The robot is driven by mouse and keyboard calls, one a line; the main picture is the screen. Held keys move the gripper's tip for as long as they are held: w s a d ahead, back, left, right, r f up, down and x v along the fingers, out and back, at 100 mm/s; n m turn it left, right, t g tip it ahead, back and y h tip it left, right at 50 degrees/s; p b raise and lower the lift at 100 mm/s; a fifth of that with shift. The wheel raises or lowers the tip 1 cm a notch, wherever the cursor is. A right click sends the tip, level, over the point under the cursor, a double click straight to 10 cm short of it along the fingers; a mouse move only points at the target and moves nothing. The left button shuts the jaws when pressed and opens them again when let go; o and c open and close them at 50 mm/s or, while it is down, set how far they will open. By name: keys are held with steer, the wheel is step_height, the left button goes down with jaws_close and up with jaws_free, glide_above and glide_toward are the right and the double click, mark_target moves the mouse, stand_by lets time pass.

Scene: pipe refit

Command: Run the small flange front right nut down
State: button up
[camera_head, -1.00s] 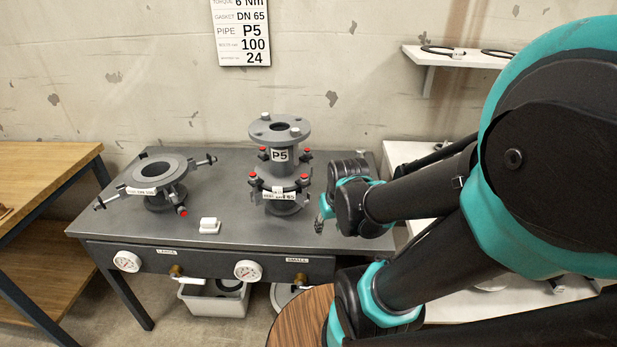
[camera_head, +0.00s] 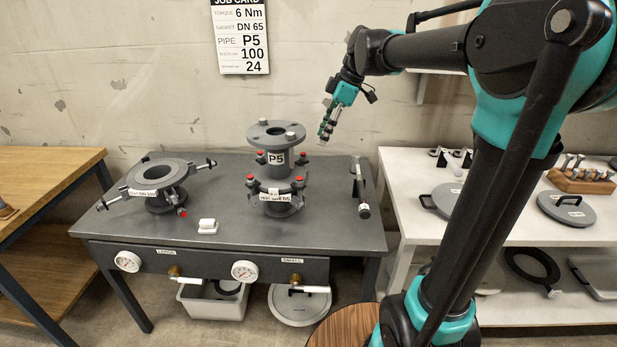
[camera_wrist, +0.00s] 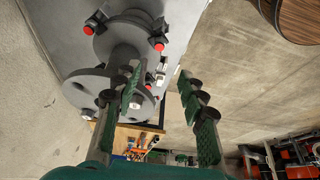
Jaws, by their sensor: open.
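The small flange (camera_head: 290,186) is a grey ring at the foot of the P5 pipe (camera_head: 275,155), on the right half of the bench. Red-capped bolts stand around it; the front right one (camera_head: 299,179) shows in the head view. Its nut is too small to make out. My gripper (camera_head: 326,130) is above and to the right of the pipe, pointing down, empty. In the wrist view its two green-padded fingers (camera_wrist: 160,88) are apart, with the pipe's upper flange (camera_wrist: 82,88) behind the left finger. Red caps (camera_wrist: 159,46) show beyond.
A dark bar-like tool (camera_head: 361,190) lies at the bench's right edge. The large flange (camera_head: 157,174) stands on the left, with a small white block (camera_head: 207,226) between. A white side table (camera_head: 405,205) with lids and tools stands to the right.

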mark_target(300, 183)
steer(key=x, duration=1.6)
steer(key=shift+d, duration=0.1)
jaws_close()
